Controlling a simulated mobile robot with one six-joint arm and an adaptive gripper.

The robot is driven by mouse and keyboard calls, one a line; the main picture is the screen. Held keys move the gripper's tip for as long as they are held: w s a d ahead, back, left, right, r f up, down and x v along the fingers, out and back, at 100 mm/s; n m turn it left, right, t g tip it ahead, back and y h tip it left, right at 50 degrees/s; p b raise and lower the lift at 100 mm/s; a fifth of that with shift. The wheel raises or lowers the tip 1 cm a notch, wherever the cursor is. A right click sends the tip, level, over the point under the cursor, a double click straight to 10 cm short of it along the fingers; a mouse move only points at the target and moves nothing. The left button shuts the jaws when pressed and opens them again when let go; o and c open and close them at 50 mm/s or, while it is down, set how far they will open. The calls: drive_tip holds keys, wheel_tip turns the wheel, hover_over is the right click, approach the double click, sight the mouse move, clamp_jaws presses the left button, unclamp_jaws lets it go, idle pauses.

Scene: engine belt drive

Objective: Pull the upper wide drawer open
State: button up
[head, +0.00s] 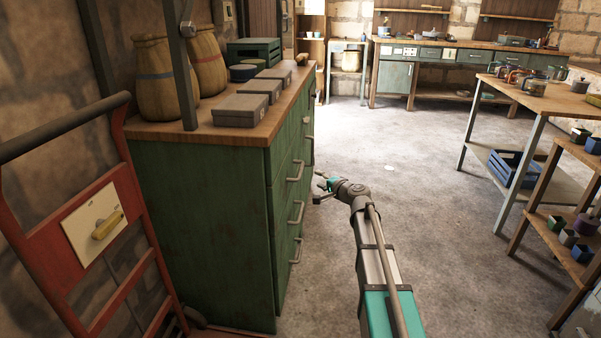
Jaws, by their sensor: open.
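The green cabinet (205,225) stands at left, its drawer front seen at a steep angle. The upper wide drawer (284,177) appears to be the one with the topmost near bar handle (295,171); it looks shut. Two more bar handles, a middle one (297,212) and a lower one (296,250), sit below it. My gripper (319,187) is open and empty, its fingers pointing left toward the cabinet front. In the picture it lies just right of the upper and middle handles, apart from them. Its exact depth is hard to tell.
Grey boxes (241,109) and sacks (155,80) stand on the cabinet top. A red hand truck (95,225) is at the near left. A workbench (545,95) and a low shelf (570,195) stand at right. The floor (400,150) between is clear.

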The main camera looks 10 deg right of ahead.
sight(301, 169)
drive_tip(key=b+x, duration=0.1)
drive_tip(key=x, duration=1)
drive_tip(key=shift+w+a+f+b, duration=0.1)
drive_tip(key=shift+w+a+b, duration=0.05)
drive_tip(key=shift+w+b, duration=0.15)
clamp_jaws()
